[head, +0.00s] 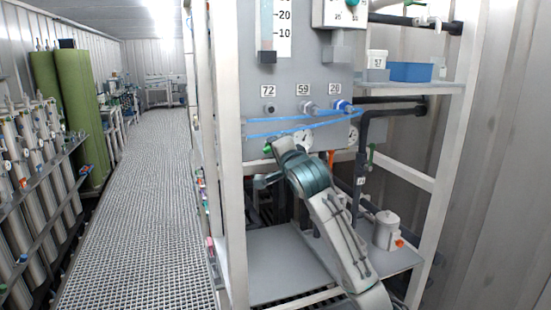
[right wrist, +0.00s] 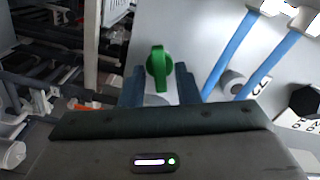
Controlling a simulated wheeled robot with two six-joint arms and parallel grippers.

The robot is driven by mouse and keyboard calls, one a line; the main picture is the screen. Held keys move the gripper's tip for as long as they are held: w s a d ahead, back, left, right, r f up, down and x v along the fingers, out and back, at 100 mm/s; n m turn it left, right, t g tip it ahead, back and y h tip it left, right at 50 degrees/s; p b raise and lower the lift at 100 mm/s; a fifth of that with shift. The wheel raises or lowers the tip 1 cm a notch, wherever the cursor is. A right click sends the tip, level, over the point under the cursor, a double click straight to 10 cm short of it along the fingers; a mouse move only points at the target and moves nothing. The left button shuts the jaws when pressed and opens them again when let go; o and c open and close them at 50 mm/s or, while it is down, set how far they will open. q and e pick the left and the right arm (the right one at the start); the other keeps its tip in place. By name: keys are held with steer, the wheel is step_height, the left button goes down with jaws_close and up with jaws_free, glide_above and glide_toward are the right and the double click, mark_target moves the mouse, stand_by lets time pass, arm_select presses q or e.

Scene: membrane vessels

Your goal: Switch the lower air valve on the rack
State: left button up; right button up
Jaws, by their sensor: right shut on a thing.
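A green valve handle (head: 268,148) sits low on the grey panel (head: 295,75) of the rack, left of a round gauge (head: 303,140). In the right wrist view the handle (right wrist: 158,66) stands between the two blue-grey fingers. My right gripper (right wrist: 160,80) is shut on this handle. In the head view the gripper (head: 267,163) is at the panel, and my arm hides part of its lower area. My left gripper is not in view.
A white canister (head: 386,229) stands on the lower shelf. The grated walkway (head: 150,190) is clear.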

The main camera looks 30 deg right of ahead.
steer(key=shift+f+m+b, duration=0.15)
steer(key=shift+m+b, duration=1.35)
steer(key=shift+m, duration=0.6)
steer(key=o, duration=0.6)
steer(key=shift+s, duration=0.1)
steer(key=b+v, duration=0.4)
steer(key=v, duration=0.6)
steer(key=shift+s, duration=0.3)
